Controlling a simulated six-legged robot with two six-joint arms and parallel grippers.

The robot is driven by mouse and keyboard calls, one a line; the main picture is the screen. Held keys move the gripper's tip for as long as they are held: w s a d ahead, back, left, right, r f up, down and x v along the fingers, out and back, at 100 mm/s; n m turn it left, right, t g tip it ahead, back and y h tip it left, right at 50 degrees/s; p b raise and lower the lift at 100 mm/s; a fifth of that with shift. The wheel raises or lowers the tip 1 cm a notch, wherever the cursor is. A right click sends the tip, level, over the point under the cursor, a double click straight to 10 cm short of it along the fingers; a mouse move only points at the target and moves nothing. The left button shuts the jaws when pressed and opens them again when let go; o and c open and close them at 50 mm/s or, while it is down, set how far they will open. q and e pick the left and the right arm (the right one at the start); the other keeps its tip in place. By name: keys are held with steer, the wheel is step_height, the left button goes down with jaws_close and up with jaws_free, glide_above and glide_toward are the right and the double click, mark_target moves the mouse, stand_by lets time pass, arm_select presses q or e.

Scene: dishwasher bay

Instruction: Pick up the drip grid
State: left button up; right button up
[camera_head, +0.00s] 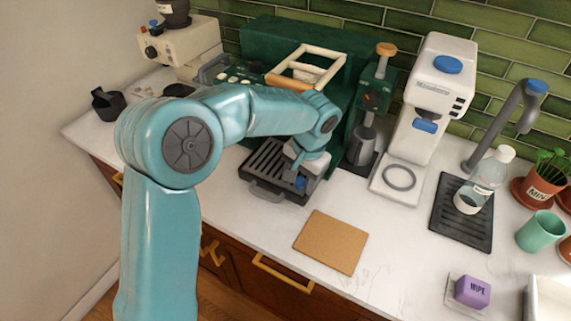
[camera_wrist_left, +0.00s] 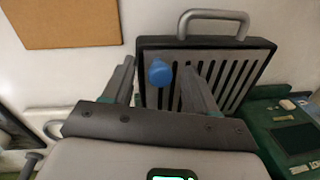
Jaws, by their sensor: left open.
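The drip grid (camera_head: 265,159) is a slatted plate lying in a black drip tray (camera_head: 262,187) at the front of the green coffee machine. In the left wrist view the grid (camera_wrist_left: 222,72) shows dark slots and a blue knob (camera_wrist_left: 160,72). The tray's metal handle (camera_wrist_left: 213,14) stands at its far side there. My left gripper (camera_head: 299,183) is over the right part of the grid. In the left wrist view its open fingers (camera_wrist_left: 158,85) lie on either side of the blue knob. I cannot tell if they touch it. My right gripper is not in view.
A brown board (camera_head: 331,241) lies on the white counter in front. A knock-like metal jug (camera_head: 361,147) and a white grinder (camera_head: 425,110) stand to the right. A black ribbed mat (camera_head: 449,236) holds a clear bottle (camera_head: 486,181). The counter's front middle is mostly free.

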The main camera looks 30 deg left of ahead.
arm_select(q)
steer(key=shift+w+f, duration=0.1)
steer(key=shift+w, duration=0.1)
jaws_close()
steer(key=shift+s, duration=0.1)
